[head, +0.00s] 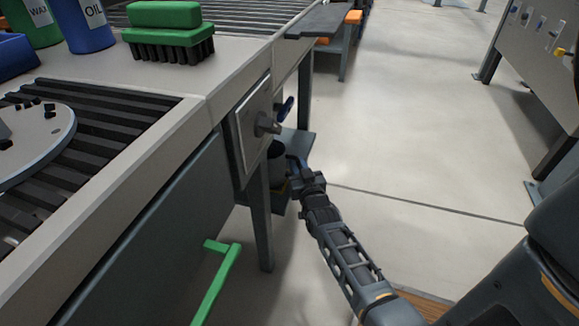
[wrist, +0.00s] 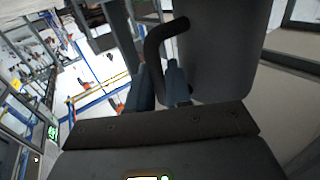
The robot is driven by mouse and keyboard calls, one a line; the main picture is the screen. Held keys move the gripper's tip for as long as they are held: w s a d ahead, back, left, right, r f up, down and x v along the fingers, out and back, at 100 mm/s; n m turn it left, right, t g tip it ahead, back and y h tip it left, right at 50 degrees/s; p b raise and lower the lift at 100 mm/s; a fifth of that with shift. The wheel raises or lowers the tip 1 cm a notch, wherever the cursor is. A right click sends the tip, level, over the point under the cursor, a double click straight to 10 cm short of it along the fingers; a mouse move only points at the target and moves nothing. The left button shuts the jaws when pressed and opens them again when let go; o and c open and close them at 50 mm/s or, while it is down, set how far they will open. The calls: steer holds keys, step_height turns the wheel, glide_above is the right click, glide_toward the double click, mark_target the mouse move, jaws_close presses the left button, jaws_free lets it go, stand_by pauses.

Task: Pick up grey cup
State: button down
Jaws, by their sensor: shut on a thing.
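The grey cup (wrist: 222,50) fills the upper right of the wrist view, with its dark curved handle (wrist: 154,48) on its left side. My gripper (wrist: 160,85) is shut on that handle, one finger on each side of it. In the head view the cup (head: 276,150) is small and partly hidden behind the table's leg and panel. My gripper (head: 295,164) reaches it from the right, low beside the table. I cannot tell whether the cup still rests on the shelf.
A green handle (head: 218,275) sticks out at lower left. A green brush (head: 167,30) and bottles stand on top.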

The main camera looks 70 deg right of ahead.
mark_target(299, 160)
step_height(299, 160, up, 4)
steer(key=shift+f+p, duration=0.1)
steer(key=shift+p, duration=1.05)
steer(key=shift+s+f, duration=0.15)
steer(key=shift+s, duration=0.1)
steer(key=s+d+p, duration=0.1)
steer(key=s+p, duration=0.1)
steer(key=s, duration=1.5)
steer(key=shift+s+d+p, duration=0.2)
steer(key=shift+d+p, duration=0.05)
steer(key=shift+p, duration=0.05)
